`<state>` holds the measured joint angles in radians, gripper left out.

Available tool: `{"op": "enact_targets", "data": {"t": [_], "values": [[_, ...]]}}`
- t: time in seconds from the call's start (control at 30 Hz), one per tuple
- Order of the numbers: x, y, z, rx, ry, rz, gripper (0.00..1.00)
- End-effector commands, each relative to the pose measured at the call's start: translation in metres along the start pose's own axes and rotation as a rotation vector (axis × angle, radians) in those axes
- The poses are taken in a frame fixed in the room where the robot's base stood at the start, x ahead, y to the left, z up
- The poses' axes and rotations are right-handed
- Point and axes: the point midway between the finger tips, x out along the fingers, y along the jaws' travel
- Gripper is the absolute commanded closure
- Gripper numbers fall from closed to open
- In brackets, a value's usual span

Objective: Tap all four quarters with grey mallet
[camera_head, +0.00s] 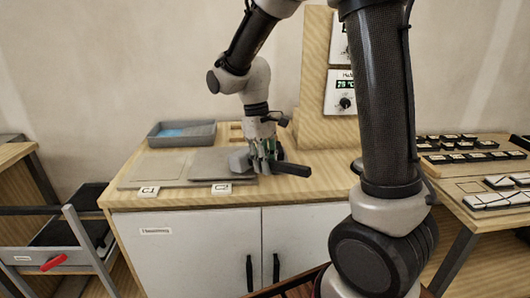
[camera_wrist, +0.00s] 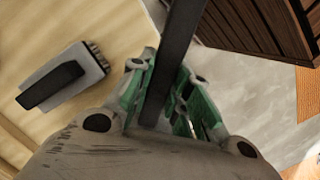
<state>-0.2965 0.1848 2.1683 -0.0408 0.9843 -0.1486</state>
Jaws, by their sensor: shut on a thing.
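My gripper (camera_head: 264,160) is shut on the black handle of the grey mallet (camera_head: 239,161), above the right part of the wooden bench. The mallet's grey head points left, by the right end of the grey tile at C2 (camera_head: 208,163); I cannot tell whether they touch. The handle sticks out to the right. A paler tile (camera_head: 152,170) lies flat to the left at C1. No quarter lines can be made out on either tile. In the wrist view the mallet handle (camera_wrist: 184,35) runs between the green finger pads of my gripper (camera_wrist: 165,105); the head is hidden.
A blue-grey tray (camera_head: 182,133) stands at the bench's back left. A grey brush with a black handle (camera_wrist: 55,84) lies on wood in the wrist view. Racks of small pieces (camera_head: 460,150) are at right.

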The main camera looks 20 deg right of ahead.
Motion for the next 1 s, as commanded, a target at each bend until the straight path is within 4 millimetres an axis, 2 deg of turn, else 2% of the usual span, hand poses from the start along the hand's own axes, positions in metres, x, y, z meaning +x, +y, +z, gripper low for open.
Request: {"op": "enact_targets", "data": {"t": [0.13, 0.5, 0.77, 0.87, 1.0], "values": [[0.004, 0.0, -0.002, 0.0, 0.003, 0.001, 1.0], [-0.037, 0.0, 0.007, 0.0, 0.003, 0.001, 1.0], [-0.039, 0.0, 0.008, 0.0, 0.002, 0.001, 1.0], [-0.03, 0.0, 0.007, 0.0, -0.003, 0.0, 1.0], [0.011, 0.0, -0.001, -0.001, -0.006, -0.001, 1.0]]}}
